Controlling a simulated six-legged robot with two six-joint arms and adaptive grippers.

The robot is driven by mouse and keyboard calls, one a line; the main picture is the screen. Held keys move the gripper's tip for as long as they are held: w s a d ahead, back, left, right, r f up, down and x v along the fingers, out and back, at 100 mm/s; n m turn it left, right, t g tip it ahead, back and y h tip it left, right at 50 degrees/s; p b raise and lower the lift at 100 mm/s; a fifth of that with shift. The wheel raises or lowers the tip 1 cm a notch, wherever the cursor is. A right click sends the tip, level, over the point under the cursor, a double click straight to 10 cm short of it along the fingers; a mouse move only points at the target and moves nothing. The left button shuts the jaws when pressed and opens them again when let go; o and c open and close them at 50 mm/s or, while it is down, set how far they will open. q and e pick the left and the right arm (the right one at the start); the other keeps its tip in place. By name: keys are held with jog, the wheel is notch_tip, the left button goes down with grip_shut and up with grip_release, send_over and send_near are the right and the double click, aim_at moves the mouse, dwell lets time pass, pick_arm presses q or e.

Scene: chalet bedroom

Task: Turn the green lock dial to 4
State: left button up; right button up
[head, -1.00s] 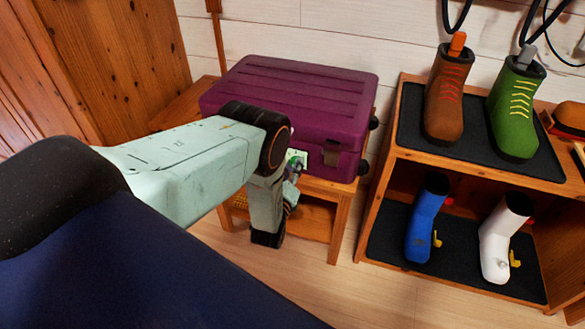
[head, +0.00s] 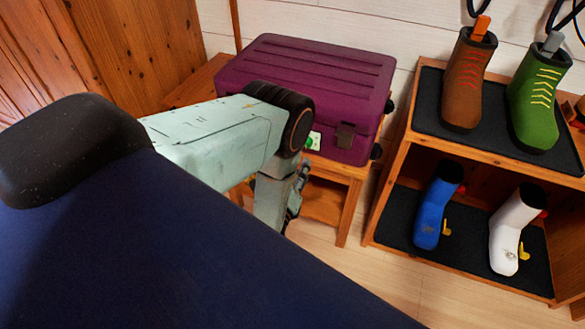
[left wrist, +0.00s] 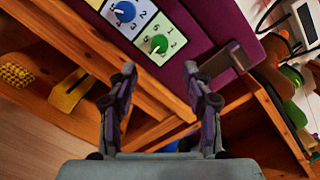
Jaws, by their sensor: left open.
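The green lock dial (left wrist: 159,44) sits on a pale numbered plate on the front of the purple suitcase (head: 310,80). Numerals ring the dial; its white mark is too small to read surely. A blue dial (left wrist: 124,12) is beside it on its own plate. The green dial also shows in the head view (head: 313,141), just right of my left forearm. My left gripper (left wrist: 160,70) is open and empty, its fingertips apart from the dial, which appears beyond the gap between them. In the head view the gripper (head: 298,187) hangs below the dial. My right gripper is not in view.
The suitcase rests on a wooden bench (head: 344,212). Its latch (left wrist: 222,62) is right of the green dial in the wrist view. A shoe rack (head: 395,165) with brown, green, blue and white boots stands at right. Yellow items (left wrist: 70,92) lie below the suitcase.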

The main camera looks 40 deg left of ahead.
pick_arm(q)
jog(key=v, duration=0.3)
jog(key=shift+s+d, duration=0.1)
jog(key=shift+s, duration=0.15)
dwell(0.4)
